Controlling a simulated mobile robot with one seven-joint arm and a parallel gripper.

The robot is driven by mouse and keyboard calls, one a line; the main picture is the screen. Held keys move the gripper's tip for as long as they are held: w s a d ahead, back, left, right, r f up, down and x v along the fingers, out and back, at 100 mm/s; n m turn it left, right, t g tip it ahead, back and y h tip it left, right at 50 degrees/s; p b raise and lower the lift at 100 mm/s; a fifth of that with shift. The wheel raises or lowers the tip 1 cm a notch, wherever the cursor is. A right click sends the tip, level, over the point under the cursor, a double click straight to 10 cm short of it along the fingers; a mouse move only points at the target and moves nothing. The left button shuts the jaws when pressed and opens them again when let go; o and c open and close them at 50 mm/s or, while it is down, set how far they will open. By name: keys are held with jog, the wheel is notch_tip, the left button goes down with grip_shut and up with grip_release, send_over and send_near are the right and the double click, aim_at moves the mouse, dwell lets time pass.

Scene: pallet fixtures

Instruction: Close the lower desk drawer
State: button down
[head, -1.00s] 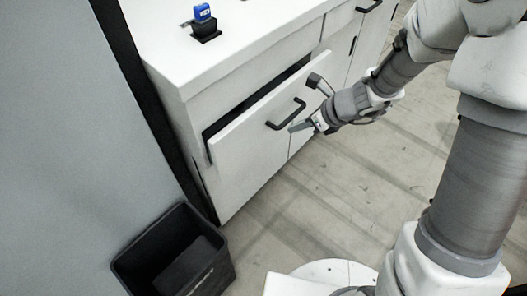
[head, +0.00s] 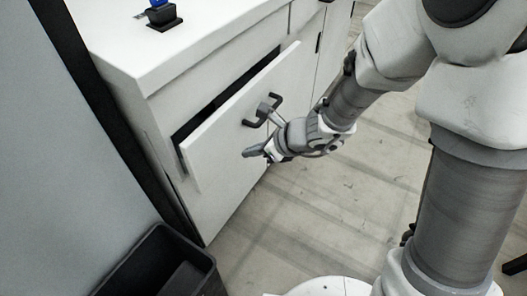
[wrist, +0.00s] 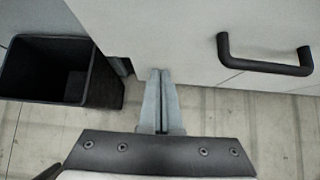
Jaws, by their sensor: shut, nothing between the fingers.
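The lower desk drawer (head: 222,131) is a white front with a black bar handle (head: 262,111). It stands partly out from the white desk, with a dark gap along its top edge. My gripper (head: 250,152) is in front of the drawer front, below the handle. In the wrist view the two grey fingers (wrist: 160,75) are shut together with nothing between them, and their tips overlap the lower edge of the white front. The handle (wrist: 265,58) is to their right there. I cannot tell whether the fingertips touch the front.
A black bin (head: 165,262) stands on the floor left of the drawer; it also shows in the wrist view (wrist: 60,70). A grey panel (head: 60,160) rises at the left. A small black holder (head: 163,17) is on the desk top. The floor at the right is mostly clear.

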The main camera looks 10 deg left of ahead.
aim_at(224, 136)
jog(key=shift+w+a+f, duration=0.2)
jog(key=shift+w+a, duration=0.15)
jog(key=shift+a, duration=0.5)
jog(key=shift+w+a+f, duration=0.25)
jog(key=shift+w+a, duration=0.1)
jog(key=shift+a, duration=0.45)
jog(key=shift+w+a+f, duration=0.2)
jog(key=shift+w+a, duration=0.15)
jog(key=shift+a, duration=0.5)
jog(key=a, duration=0.1)
jog(key=w+a, duration=0.1)
jog(key=a, duration=0.1)
jog(key=w+a, duration=0.1)
jog(key=shift+a, duration=0.35)
jog(key=shift+a+r+b, duration=0.1)
jog(key=shift+a+b, duration=0.05)
jog(key=shift+b, duration=0.15)
